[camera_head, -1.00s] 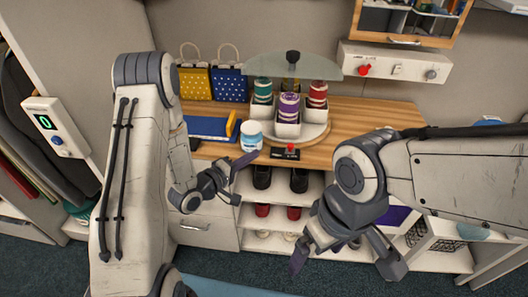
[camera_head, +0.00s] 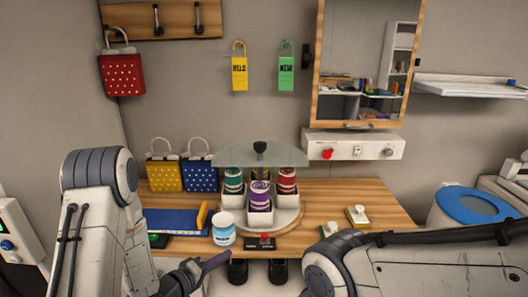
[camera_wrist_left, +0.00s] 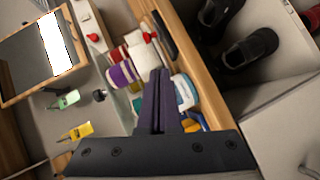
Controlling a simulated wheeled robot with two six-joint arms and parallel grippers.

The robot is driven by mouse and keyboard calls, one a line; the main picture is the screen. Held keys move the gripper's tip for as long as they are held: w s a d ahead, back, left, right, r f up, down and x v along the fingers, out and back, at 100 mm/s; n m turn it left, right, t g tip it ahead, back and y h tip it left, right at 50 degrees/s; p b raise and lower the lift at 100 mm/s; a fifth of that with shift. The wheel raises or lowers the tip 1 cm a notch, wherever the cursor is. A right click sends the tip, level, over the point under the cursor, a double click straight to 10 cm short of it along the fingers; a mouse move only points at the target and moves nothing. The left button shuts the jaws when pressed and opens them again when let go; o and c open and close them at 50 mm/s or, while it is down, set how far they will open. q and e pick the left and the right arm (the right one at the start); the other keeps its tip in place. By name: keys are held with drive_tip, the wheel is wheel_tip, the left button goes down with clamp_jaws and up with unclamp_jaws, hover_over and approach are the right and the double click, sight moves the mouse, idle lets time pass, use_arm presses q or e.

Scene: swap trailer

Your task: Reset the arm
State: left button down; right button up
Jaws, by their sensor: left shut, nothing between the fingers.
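My left gripper (camera_head: 205,266) is in front of the wooden counter's front edge, low in the head view. Its dark fingers are closed together and empty, as the left wrist view (camera_wrist_left: 158,105) also shows. A white jar with a blue label (camera_head: 223,229) stands on the counter just beyond it. My right arm comes in from the right at the bottom of the head view; its gripper is below the picture edge.
A carousel (camera_head: 284,218) with several coloured spools stands on the counter (camera_head: 345,200). A mirror cabinet (camera_head: 318,60) hangs above a white control panel (camera_head: 350,147). Black shoes sit below the counter.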

use_arm(q)
drive_tip(key=s+d+r+m+g+y, duration=0.4)
drive_tip(key=s+d+m+g+y, duration=0.25)
drive_tip(key=m, duration=0.25)
drive_tip(key=s+d+r+m+g, duration=0.1)
drive_tip(key=s+r+m+g, duration=0.2)
drive_tip(key=s, duration=0.8)
drive_tip(key=s+d+r+m+g, duration=0.1)
drive_tip(key=s+r+m+g, duration=0.2)
drive_tip(key=s, duration=0.8)
drive_tip(key=shift+d+y, duration=0.25)
drive_tip(key=shift+y, duration=0.1)
drive_tip(key=shift+s+r, duration=0.1)
